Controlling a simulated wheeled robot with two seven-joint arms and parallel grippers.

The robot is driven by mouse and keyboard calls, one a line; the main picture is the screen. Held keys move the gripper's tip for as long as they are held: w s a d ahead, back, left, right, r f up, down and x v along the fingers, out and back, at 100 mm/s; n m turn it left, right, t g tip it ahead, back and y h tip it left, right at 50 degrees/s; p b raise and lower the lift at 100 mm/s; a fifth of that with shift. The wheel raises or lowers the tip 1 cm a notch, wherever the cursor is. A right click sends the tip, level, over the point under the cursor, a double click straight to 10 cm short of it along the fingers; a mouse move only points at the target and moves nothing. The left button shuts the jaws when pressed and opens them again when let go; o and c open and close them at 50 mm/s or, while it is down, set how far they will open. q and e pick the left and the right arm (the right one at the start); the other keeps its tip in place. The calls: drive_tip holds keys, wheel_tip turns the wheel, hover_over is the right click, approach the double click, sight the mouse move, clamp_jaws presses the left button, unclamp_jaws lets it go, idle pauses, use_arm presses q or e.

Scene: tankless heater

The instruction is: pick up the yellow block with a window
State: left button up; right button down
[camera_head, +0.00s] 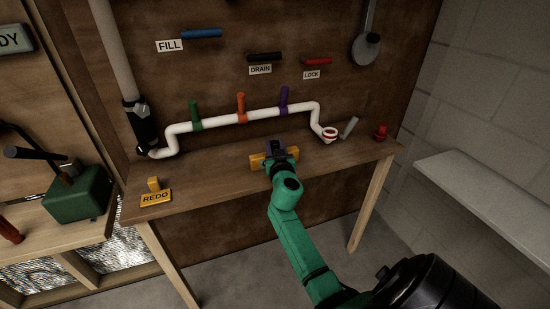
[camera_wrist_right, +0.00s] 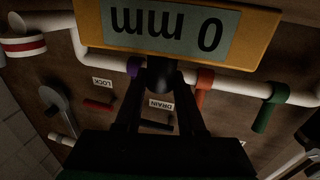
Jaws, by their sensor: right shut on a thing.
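The yellow block with a window (camera_head: 257,161) is at the middle of the wooden table, partly hidden behind my right gripper (camera_head: 280,155). In the right wrist view, the block (camera_wrist_right: 262,38) fills the top. Its grey-green window reads "0 mm" upside down. My right gripper (camera_wrist_right: 160,75) is shut on the block, its dark fingers meeting at the block's lower edge in that view. I cannot tell whether the block touches the table. My left gripper is not in view.
White piping (camera_head: 222,121) with green, orange and purple handles runs behind the block. A yellow REDO block (camera_head: 155,197) is at the table's left front. A red-and-white ring (camera_head: 330,134) and a red knob (camera_head: 380,131) are on the right. Bare tabletop lies left of the block.

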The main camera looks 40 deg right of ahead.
drive_tip(key=shift+f, duration=0.25)
